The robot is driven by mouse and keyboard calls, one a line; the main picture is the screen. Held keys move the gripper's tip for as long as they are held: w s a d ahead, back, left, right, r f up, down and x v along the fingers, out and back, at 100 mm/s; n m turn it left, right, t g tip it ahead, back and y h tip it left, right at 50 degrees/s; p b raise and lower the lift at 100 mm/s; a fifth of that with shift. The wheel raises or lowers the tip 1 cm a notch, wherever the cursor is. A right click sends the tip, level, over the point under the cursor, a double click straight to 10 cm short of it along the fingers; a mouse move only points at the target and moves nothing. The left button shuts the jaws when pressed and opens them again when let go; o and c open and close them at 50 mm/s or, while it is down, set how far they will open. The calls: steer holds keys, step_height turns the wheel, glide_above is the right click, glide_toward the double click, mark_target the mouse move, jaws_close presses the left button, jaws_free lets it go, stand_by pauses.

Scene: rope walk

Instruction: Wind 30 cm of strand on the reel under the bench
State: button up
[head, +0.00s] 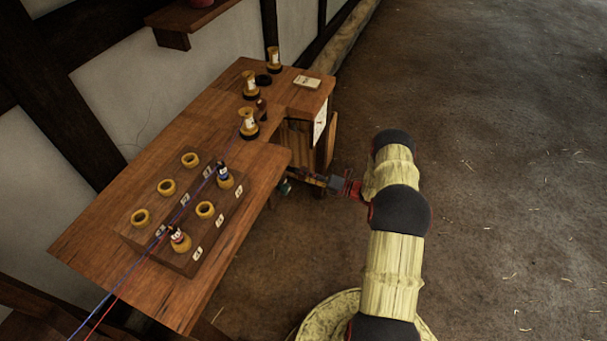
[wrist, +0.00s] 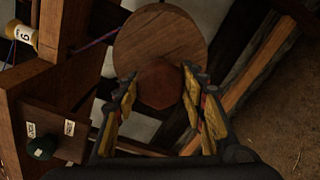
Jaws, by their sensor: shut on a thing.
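The reel (wrist: 188,35) under the bench shows in the wrist view as a round wooden disc with a reddish-brown hexagonal hub (wrist: 160,84). My gripper (wrist: 160,92) is shut on this hub, one finger on each side. A thin purple strand (wrist: 97,40) runs behind the post towards the reel; the winding itself is hidden behind the disc. In the head view my gripper (head: 305,177) reaches in at the bench's right side, and the reel cannot be made out there. The bench (head: 95,235) carries a block with rings and two small spools.
A dark green knob (wrist: 41,148) sticks out beside two small labels at the wrist view's left. A spool marked 6 (wrist: 22,34) is above it. Several bobbins (head: 249,124) stand on the bench's far part. Red and blue strands (head: 112,296) cross its near-left edge. The floor at right is open.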

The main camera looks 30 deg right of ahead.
steer(key=o, duration=1.2)
steer(key=shift+f, duration=0.1)
steer(key=shift+c, duration=0.2)
steer(key=v, duration=1.2)
